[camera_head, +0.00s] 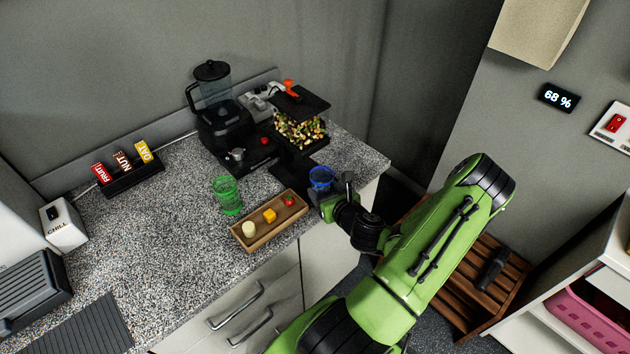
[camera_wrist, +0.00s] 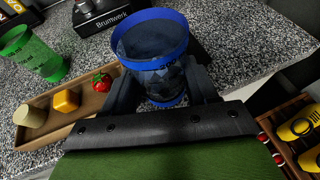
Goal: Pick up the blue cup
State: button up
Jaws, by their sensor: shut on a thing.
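The blue cup (camera_head: 321,177) is clear with a blue rim and stands upright near the counter's front right edge, beside the wooden tray. In the wrist view the cup (camera_wrist: 152,42) sits between the two fingers of my gripper (camera_wrist: 165,88), which is shut on it. In the head view my gripper (camera_head: 329,196) reaches the cup from the front right, and its fingers partly hide the cup's lower part. I cannot tell whether the cup's base touches the counter.
A wooden tray (camera_head: 244,244) with a white piece, a yellow cube and a tomato lies left of the cup. A green cup (camera_head: 228,196) stands behind the tray. A black blender (camera_head: 214,115) and a clear bin of mixed bits (camera_head: 300,130) stand farther back. The left counter has free room.

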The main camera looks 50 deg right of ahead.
jog(key=p+v, duration=0.2)
jog(key=p, duration=0.1)
jog(key=shift+f, duration=0.1)
jog(key=s+a+p, duration=0.2)
jog(key=s+p, duration=0.3)
jog(key=s, duration=0.1)
jog(key=shift+a+f, duration=0.2)
jog(key=shift+a, duration=0.15)
jog(key=shift+s, duration=0.15)
